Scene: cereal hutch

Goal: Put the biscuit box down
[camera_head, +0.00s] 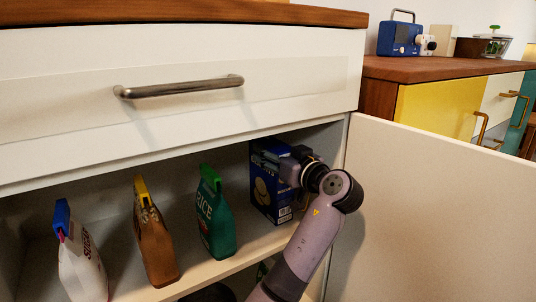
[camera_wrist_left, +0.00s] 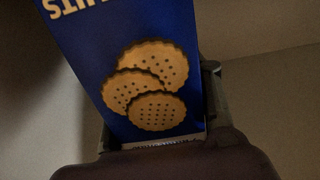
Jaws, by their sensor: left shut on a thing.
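The biscuit box (camera_head: 263,190) is dark blue with a picture of biscuits. It stands roughly upright inside the open cupboard, at the right end of the row on the shelf (camera_head: 230,268). My left gripper (camera_head: 284,163) reaches in from the right and is shut on the upper part of the box. In the left wrist view the box (camera_wrist_left: 110,35) fills the middle, with a finger (camera_wrist_left: 213,90) along its right side. I cannot tell for sure whether the box's base touches the shelf. My right gripper is in neither view.
A green rice bag (camera_head: 216,220), a brown bag (camera_head: 155,240) and a white bag (camera_head: 80,265) with a blue clip stand to the left of the box. A drawer front (camera_head: 180,95) hangs above. The open door (camera_head: 435,220) is at the right.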

